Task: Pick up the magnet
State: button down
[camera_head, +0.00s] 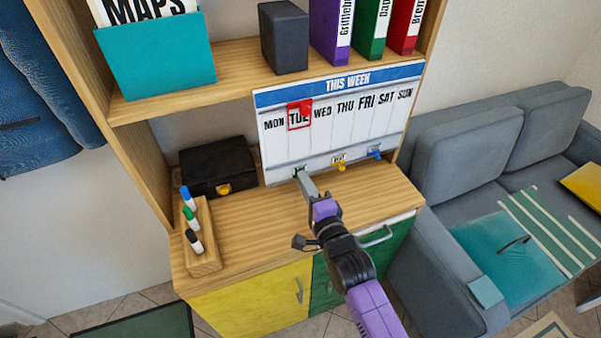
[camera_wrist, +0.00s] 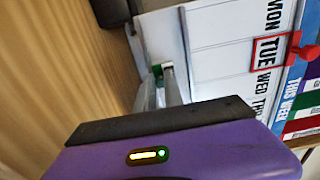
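A green magnet (camera_head: 299,171) sits at the lower left of the white weekly board (camera_head: 343,137), by the board's bottom edge. My gripper (camera_head: 302,175) reaches it from the front, above the wooden counter. In the wrist view the green magnet (camera_wrist: 157,71) shows between the tips of my gripper's fingers (camera_wrist: 161,78). A narrow gap shows between the fingers; I cannot tell whether they press on the magnet. A yellow magnet (camera_head: 339,162) and a blue magnet (camera_head: 375,152) sit further right along the bottom of the board. A red marker frame (camera_head: 300,115) is around TUE.
A black box (camera_head: 217,166) stands left of the board. A wooden holder (camera_head: 202,238) with several pens is at the counter's left end. A shelf (camera_head: 215,76) with a teal box, a dark block and binders is above. The middle of the counter (camera_head: 250,225) is clear.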

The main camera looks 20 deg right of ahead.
aim_at(299, 153)
dwell(0.4)
jog(key=r+p, duration=0.7)
jog(key=shift+s, duration=0.4)
jog(key=shift+s+r, duration=0.1)
jog(key=shift+s, duration=0.15)
jog(key=s, duration=1.8)
jog(key=shift+s, duration=0.35)
